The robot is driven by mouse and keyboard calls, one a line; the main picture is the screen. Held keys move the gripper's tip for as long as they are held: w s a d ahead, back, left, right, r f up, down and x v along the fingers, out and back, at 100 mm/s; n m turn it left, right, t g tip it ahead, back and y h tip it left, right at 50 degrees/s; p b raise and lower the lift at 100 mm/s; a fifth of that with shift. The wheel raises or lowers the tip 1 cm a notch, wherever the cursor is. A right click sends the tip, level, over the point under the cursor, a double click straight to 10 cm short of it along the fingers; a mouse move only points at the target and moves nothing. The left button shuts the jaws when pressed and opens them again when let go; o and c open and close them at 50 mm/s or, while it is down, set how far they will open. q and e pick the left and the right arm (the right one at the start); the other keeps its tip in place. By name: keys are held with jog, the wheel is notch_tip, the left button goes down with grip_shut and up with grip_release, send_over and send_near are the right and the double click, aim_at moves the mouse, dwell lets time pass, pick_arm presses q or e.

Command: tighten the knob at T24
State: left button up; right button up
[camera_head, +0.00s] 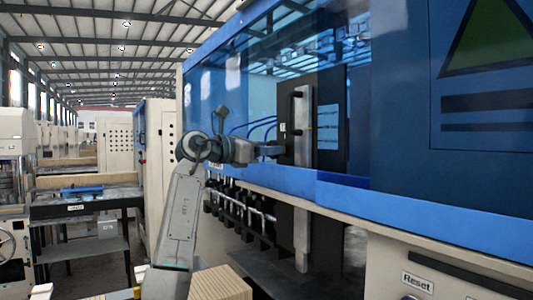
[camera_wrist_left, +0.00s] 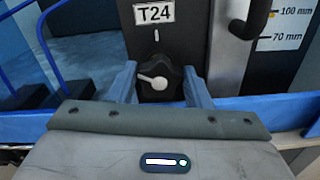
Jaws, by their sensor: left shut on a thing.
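The T24 knob (camera_wrist_left: 158,80) is a black lobed knob with a white pointer, on a dark panel under a label reading T24 (camera_wrist_left: 154,12). The pointer is aimed to the left and slightly up, away from the white tick mark above the knob. My left gripper (camera_wrist_left: 160,88) is shut on the knob, with one blue finger on each side of it. In the head view my left gripper (camera_head: 272,149) reaches the dark panel of the blue machine, and the knob is hidden there. My right gripper is not in view.
A black handle (camera_head: 296,110) stands on a metal upright beside the knob's panel. A scale marked 100 mm and 70 mm (camera_wrist_left: 288,35) is at the right. Blue hoses (camera_wrist_left: 42,35) run at the left. A Reset label (camera_head: 417,282) is on the machine's front.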

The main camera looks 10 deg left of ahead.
pick_arm(q)
jog(key=shift+d+f+m+b, duration=0.15)
jog(key=shift+m+b, duration=0.35)
jog(key=shift+m, duration=1.5)
jog(key=shift+f+m+b, duration=0.1)
jog(key=shift+m+b, duration=0.45)
jog(key=shift+m, duration=1.45)
jog(key=shift+d+f+m+b, duration=0.15)
jog(key=shift+m+b, duration=0.35)
jog(key=shift+m, duration=1.5)
jog(key=shift+f, duration=0.1)
